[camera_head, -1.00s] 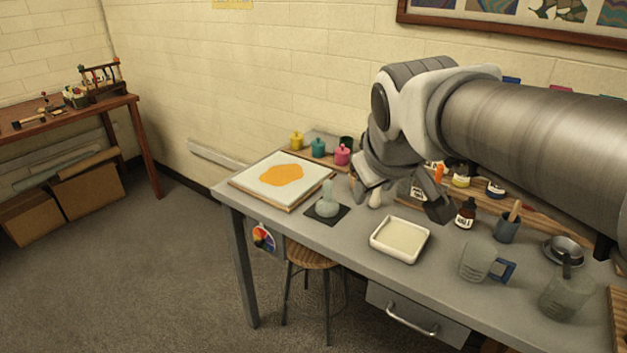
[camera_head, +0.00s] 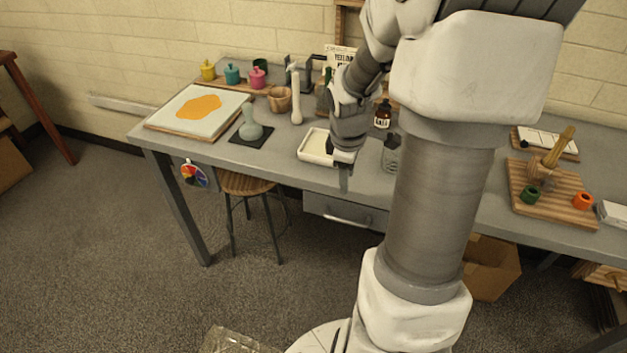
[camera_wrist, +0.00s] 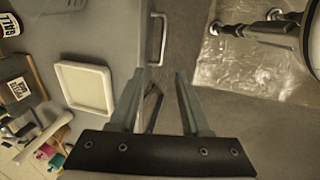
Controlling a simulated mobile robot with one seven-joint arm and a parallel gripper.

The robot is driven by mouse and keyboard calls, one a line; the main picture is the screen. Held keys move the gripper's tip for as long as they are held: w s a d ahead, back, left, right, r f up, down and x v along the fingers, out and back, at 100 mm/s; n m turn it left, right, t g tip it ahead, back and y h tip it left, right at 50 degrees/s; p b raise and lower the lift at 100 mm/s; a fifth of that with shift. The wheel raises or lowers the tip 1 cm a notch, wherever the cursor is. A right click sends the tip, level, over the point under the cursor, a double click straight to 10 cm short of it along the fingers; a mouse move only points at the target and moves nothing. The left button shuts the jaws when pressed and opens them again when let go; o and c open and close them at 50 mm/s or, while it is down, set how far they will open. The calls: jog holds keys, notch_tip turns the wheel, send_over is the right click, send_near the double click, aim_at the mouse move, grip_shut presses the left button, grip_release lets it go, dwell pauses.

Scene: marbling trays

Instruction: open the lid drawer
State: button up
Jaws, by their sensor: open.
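The drawer (camera_head: 320,208) hangs under the front edge of the grey table (camera_head: 240,160) and looks shut. Its front carries a metal bar handle (camera_head: 347,221). The handle also shows in the wrist view (camera_wrist: 163,40), just beyond my fingertips and slightly left of centre. My gripper (camera_head: 342,172) is at the table's front edge, above the drawer, pointing down. My arm covers the drawer's right end in the head view.
A white shallow tray (camera_head: 312,148) sits on the table close beside my gripper. A glass jar (camera_head: 390,155) and a brown bottle (camera_head: 383,115) stand nearby. A wooden stool (camera_head: 247,185) is left of the drawer. A cardboard box (camera_head: 492,268) is on the floor at right.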

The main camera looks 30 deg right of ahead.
aim_at(345, 220)
jog(key=f+b, duration=0.2)
jog(key=f, duration=0.4)
jog(key=w+d+f+b, duration=0.1)
jog(key=f, duration=0.4)
jog(key=d+f+b, duration=0.1)
jog(key=f+b, duration=0.1)
jog(key=f, duration=0.4)
jog(key=shift+w+d+f+b, duration=0.2)
jog(key=shift+w+f+b, duration=0.1)
jog(key=shift+w+b, duration=0.05)
jog(key=shift+c, duration=0.2)
grip_shut()
dwell(0.4)
